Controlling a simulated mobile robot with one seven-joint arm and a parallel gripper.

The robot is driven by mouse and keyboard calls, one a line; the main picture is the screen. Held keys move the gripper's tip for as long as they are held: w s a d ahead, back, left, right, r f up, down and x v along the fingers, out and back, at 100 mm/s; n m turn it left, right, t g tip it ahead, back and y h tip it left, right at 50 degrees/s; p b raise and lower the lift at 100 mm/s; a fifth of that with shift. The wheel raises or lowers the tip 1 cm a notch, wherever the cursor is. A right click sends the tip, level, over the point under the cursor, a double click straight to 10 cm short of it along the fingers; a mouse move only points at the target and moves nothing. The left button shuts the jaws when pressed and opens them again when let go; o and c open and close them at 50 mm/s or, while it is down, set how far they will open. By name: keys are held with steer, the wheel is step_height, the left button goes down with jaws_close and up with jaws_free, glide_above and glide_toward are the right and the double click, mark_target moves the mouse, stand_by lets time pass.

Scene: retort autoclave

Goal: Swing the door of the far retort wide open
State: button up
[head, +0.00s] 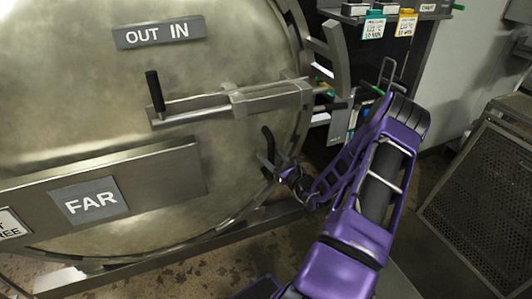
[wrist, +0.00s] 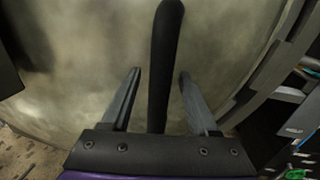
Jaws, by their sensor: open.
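The far retort's round steel door (head: 90,75) fills the left of the head view, with a sign (head: 90,201) reading FAR. Its rim lies against the retort's ring, and I cannot tell whether it is slightly ajar. A black curved pull handle (head: 268,148) stands at the door's lower right. My gripper (head: 269,170) is at the handle's lower end. In the wrist view the handle (wrist: 166,60) runs between the two fingers of my gripper (wrist: 158,85), with gaps on both sides. The fingers are open and not closed on it.
A locking bar (head: 235,103) with an upright black knob (head: 155,91) crosses the door above the handle. Coloured tags (head: 390,25) hang at upper right. A perforated metal crate (head: 485,185) stands on the right. Some floor (head: 420,265) is free beside it.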

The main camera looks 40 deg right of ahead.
steer(key=shift+w, duration=1.5)
steer(key=shift+c, duration=0.3)
jaws_close()
